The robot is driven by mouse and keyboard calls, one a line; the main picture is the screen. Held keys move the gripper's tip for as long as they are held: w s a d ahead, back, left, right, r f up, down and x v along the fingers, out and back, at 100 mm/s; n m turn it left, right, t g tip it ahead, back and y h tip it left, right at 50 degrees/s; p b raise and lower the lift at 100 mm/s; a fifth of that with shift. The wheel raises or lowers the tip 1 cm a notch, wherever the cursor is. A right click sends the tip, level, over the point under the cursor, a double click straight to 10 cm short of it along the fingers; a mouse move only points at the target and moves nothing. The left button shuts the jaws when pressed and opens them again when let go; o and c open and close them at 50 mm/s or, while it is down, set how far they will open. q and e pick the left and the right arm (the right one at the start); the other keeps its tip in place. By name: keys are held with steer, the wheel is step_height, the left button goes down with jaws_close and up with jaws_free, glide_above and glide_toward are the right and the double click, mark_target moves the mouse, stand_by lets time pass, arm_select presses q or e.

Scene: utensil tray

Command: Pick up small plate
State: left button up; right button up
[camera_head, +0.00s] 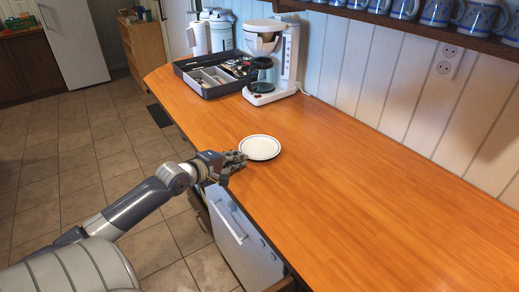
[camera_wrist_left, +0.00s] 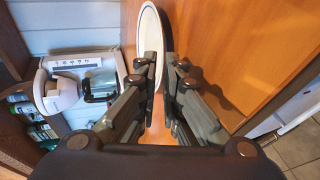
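A small white plate (camera_head: 260,147) with a thin dark ring lies flat on the wooden counter, near its front edge. My left gripper (camera_head: 240,158) is at the plate's near left rim, low over the counter edge. In the left wrist view the plate (camera_wrist_left: 149,28) appears edge-on and narrow, just beyond and partly behind the fingertips. The left gripper (camera_wrist_left: 163,62) has its two fingers apart with a small gap, and the plate's rim shows in the gap. I cannot tell whether the fingers touch the plate. My right gripper is not in view.
A coffee maker (camera_head: 273,60) and a dark utensil tray (camera_head: 195,77) stand at the counter's far end, with white canisters (camera_head: 212,33) behind. Mugs (camera_head: 440,12) line a wall shelf. The counter (camera_head: 370,200) right of the plate is clear. A dishwasher (camera_head: 243,240) sits below the edge.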

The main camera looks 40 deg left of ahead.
mark_target(252, 154)
arm_select(q)
steer(key=x, duration=0.3)
steer(key=shift+w+a+f, duration=0.1)
steer(key=shift+w, duration=0.2)
jaws_close()
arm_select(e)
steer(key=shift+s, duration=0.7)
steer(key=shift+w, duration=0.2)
